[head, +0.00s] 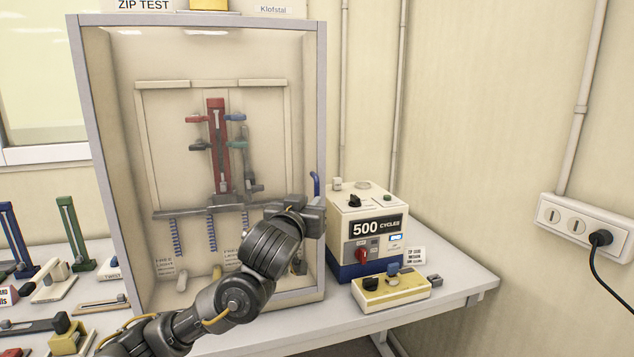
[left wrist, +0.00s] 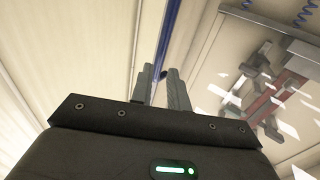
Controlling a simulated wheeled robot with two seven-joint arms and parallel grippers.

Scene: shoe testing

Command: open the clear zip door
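The clear zip door (head: 275,120) covers the front of a grey-framed cabinet marked ZIP TEST and looks closed. A blue handle (head: 316,184) stands at its right edge. My left gripper (head: 314,212) is at that edge, just below the handle's visible top. In the left wrist view, the two fingers (left wrist: 161,82) are close together, with the blue handle (left wrist: 169,38) running between their tips. They look shut on it, though the contact is partly hidden. My left forearm hides the door's lower right part. My right gripper is not in view.
Behind the door hangs a red zip rig (head: 217,135) with several clamps and springs. A 500 CYCLES counter box (head: 366,232) and a yellow control box (head: 391,290) stand right of the cabinet on the table.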

